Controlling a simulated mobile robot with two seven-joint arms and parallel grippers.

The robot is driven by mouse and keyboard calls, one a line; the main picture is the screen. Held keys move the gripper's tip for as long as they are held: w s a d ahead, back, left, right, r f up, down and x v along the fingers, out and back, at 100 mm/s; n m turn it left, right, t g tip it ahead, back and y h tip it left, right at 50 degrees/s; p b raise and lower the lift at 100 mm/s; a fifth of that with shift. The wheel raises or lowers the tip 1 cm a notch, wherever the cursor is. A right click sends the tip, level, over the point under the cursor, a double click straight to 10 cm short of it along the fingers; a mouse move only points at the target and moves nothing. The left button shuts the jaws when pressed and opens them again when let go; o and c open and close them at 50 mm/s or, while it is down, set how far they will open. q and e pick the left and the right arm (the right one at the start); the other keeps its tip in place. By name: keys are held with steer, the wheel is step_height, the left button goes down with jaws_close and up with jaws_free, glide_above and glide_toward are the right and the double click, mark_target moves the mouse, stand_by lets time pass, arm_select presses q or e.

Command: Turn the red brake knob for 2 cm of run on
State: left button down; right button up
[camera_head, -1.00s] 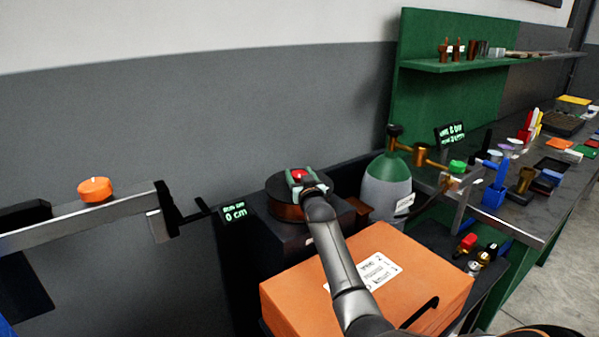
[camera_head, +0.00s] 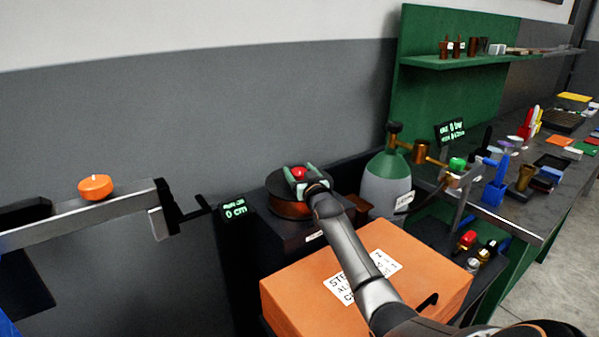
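The red brake knob (camera_head: 299,173) sits on top of a round dark and copper-coloured drum on a black housing. My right gripper (camera_head: 301,172) is over it from the front, with one greenish finger on each side of the knob. The fingers look spread; I cannot make out whether either touches the knob. A small display (camera_head: 235,209) left of the drum reads 0 cm in green; its upper line is too small to read. My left gripper is not in view.
An orange box (camera_head: 310,290) with a white label stands in front of the drum, under my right arm. A green and grey gas cylinder (camera_head: 387,185) stands close right. A metal beam (camera_head: 90,220) with an orange knob (camera_head: 96,187) is at left. The bench (camera_head: 515,215) at right is crowded.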

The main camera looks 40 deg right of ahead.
steer(key=shift+o, duration=1.3)
steer(key=v, duration=1.2)
steer(key=shift+s+b, duration=0.3)
steer(key=shift+b, duration=0.05)
